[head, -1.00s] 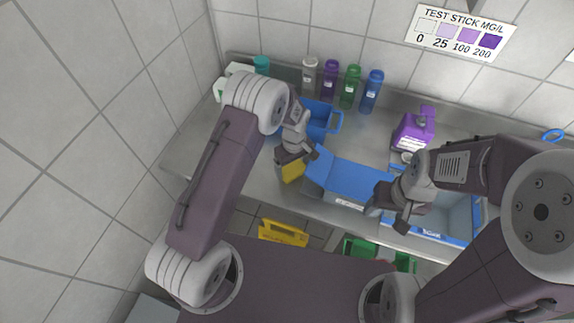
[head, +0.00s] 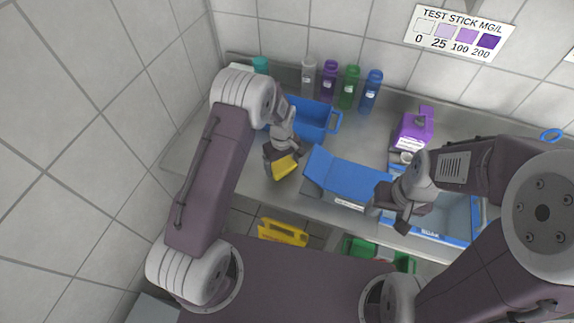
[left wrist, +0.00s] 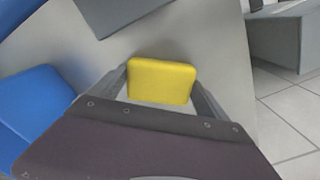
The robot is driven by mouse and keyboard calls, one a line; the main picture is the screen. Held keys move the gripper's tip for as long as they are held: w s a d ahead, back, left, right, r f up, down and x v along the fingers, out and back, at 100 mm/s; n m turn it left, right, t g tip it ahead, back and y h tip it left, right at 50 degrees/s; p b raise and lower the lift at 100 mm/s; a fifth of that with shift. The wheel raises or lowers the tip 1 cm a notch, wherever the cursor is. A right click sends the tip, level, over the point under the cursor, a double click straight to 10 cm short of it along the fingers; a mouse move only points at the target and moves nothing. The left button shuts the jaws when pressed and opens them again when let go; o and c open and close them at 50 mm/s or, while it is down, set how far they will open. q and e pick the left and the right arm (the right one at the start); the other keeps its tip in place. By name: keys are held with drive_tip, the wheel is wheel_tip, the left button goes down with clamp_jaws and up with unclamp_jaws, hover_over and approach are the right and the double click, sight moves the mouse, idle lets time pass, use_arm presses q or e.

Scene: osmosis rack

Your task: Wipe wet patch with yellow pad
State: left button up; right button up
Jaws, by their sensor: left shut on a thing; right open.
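The yellow pad (head: 285,166) is held between the fingers of my left gripper (head: 281,160), over the left part of the steel counter near its front edge. In the left wrist view the pad (left wrist: 161,81) sits squarely between the two fingers. I cannot tell whether its underside touches the counter. I cannot make out a wet patch on the counter; the arm and gripper hide part of the surface. My right gripper (head: 396,208) is open and empty, over the blue box at the right.
A blue bin (head: 322,118) stands behind the left gripper. Several bottles (head: 349,88) line the wall, and a purple jug (head: 413,130) stands at the back right. A yellow bin (head: 283,232) is below the counter.

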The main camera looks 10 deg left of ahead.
sight(256, 162)
use_arm(q)
drive_tip(key=shift+w+a+r, duration=0.1)
drive_tip(key=shift+w+a, duration=0.05)
drive_tip(key=shift+a, duration=0.95)
drive_tip(key=shift+w+a+f, duration=0.1)
drive_tip(key=shift+w+a, duration=0.1)
drive_tip(key=shift+a, duration=0.9)
drive_tip(key=shift+w+a+r, duration=0.1)
drive_tip(key=shift+w+a, duration=0.05)
drive_tip(key=shift+a, duration=1.45)
drive_tip(key=shift+w+a, duration=0.2)
drive_tip(key=shift+a, duration=1)
wheel_tip(256, 162, up, 6)
drive_tip(key=p, duration=0.4)
drive_tip(key=shift+p, duration=0.3)
wheel_tip(256, 162, up, 3)
drive_tip(key=shift+f+p, duration=0.1)
drive_tip(key=shift+p, duration=1.05)
